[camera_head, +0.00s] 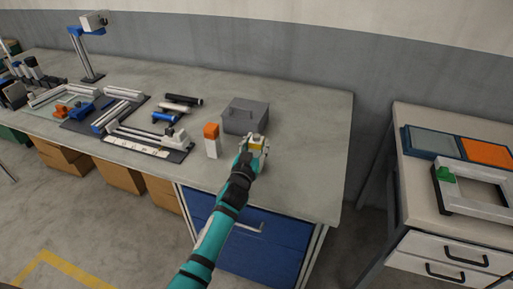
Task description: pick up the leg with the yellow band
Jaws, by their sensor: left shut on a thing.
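My left gripper (257,143) is over the front part of the grey workbench, just in front of a grey lidded box. It is shut on a small piece with a yellow part (256,148), which fits the leg with the yellow band. The fingers hide most of this piece, and I cannot tell whether it touches the bench. A white upright block with an orange top (211,140) stands to the left of the gripper. My right gripper is not in view.
The grey box (245,116) stands close behind the gripper. Trays and frame parts (125,125) fill the bench's left. The bench (315,150) is clear on the right. A separate cabinet (420,205) stands farther right.

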